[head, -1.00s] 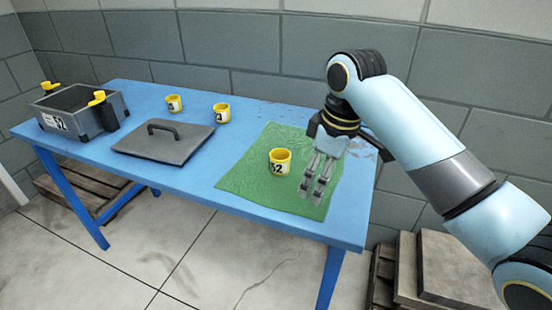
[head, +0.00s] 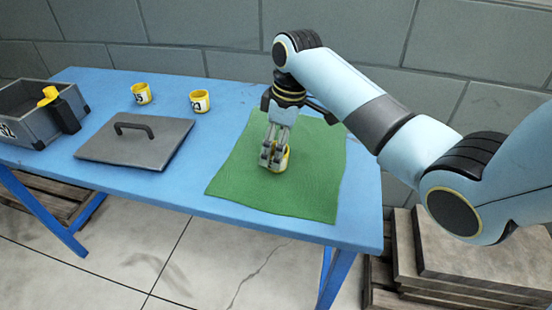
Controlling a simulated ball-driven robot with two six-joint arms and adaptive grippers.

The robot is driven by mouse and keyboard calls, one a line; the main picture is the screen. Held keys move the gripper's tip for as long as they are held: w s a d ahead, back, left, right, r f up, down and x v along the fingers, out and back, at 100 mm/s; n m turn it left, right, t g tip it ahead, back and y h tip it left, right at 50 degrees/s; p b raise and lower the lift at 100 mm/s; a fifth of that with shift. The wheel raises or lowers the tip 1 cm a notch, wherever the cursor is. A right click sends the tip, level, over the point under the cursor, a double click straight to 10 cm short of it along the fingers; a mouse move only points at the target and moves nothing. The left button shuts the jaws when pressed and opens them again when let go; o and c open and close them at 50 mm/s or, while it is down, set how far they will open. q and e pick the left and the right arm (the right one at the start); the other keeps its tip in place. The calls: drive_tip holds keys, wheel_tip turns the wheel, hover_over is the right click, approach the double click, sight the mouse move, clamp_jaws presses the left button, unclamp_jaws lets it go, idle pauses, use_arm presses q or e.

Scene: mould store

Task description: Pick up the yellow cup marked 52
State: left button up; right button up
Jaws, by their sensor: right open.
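The yellow cup (head: 284,163) stands on the green mat (head: 312,190) on the blue table. My right gripper (head: 270,160) points down at the cup with its jaws open. Its fingers overlap the cup's left and front side in the head view and hide its label. I cannot tell whether the fingers touch the cup. My left gripper is not in view.
Two other yellow cups, a left one (head: 141,94) and a right one (head: 200,101), stand at the table's back. A grey lid (head: 110,150) with a dark handle lies left of the mat.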

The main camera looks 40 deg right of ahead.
drive_tip(key=f, duration=0.3)
drive_tip(key=shift+w+f, duration=0.2)
drive_tip(key=shift+f, duration=0.15)
drive_tip(key=c, duration=1.1)
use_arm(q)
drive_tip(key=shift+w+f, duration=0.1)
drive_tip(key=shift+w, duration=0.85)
use_arm(e)
drive_tip(key=shift+c, duration=1)
